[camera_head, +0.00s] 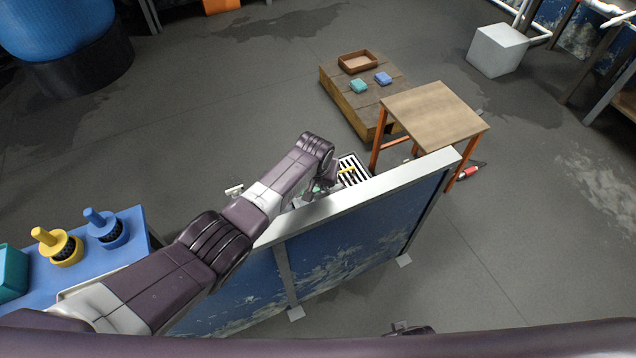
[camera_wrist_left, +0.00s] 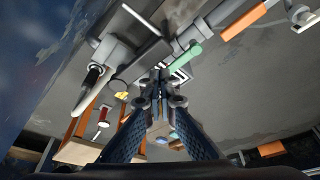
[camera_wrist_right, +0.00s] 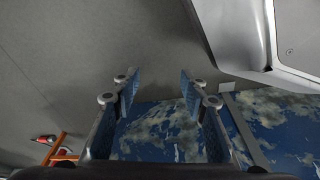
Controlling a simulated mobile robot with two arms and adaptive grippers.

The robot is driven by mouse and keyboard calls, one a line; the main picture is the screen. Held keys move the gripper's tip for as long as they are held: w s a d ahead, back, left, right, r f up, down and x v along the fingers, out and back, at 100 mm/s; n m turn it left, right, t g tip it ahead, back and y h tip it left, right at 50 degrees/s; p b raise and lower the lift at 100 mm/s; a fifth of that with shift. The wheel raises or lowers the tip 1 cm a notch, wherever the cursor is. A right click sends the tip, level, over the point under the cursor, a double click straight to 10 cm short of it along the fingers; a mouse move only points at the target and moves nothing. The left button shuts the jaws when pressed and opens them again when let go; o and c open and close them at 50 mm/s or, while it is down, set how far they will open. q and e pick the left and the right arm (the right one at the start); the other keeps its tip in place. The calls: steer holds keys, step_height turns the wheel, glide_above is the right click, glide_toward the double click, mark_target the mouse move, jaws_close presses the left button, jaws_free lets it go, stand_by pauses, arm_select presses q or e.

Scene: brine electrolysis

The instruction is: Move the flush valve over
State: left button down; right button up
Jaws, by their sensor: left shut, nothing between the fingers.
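My left gripper (camera_wrist_left: 160,78) is shut and empty, its fingertips together just below a grey pipe run. A green lever (camera_wrist_left: 188,58) on that pipe lies close beyond the fingertips; I cannot tell whether they touch. An orange lever (camera_wrist_left: 243,20) sits farther right on the pipework, and a small yellow part (camera_wrist_left: 122,95) shows to the left. No label shows which one is the flush valve. In the head view my left gripper (camera_head: 322,186) is down behind the blue panel, partly hidden by the arm and panel. My right gripper (camera_wrist_right: 160,82) is open and empty.
A blue panel with a pale top edge (camera_head: 365,195) stands between me and the pipework. Beyond it are a drain grate (camera_head: 352,172), a wooden table (camera_head: 433,113) and a low wooden platform (camera_head: 335,88). A blue bench (camera_head: 135,222) with knobs stands at left.

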arm_select(q)
steer(key=shift+s+f, duration=0.15)
steer(key=shift+s, duration=0.6)
arm_select(e)
steer(key=shift+s+d+f, duration=0.1)
steer(key=shift+s+f, duration=0.2)
steer(key=shift+s, duration=0.25)
steer(key=shift+s+f, duration=0.3)
steer(key=shift+s, duration=0.2)
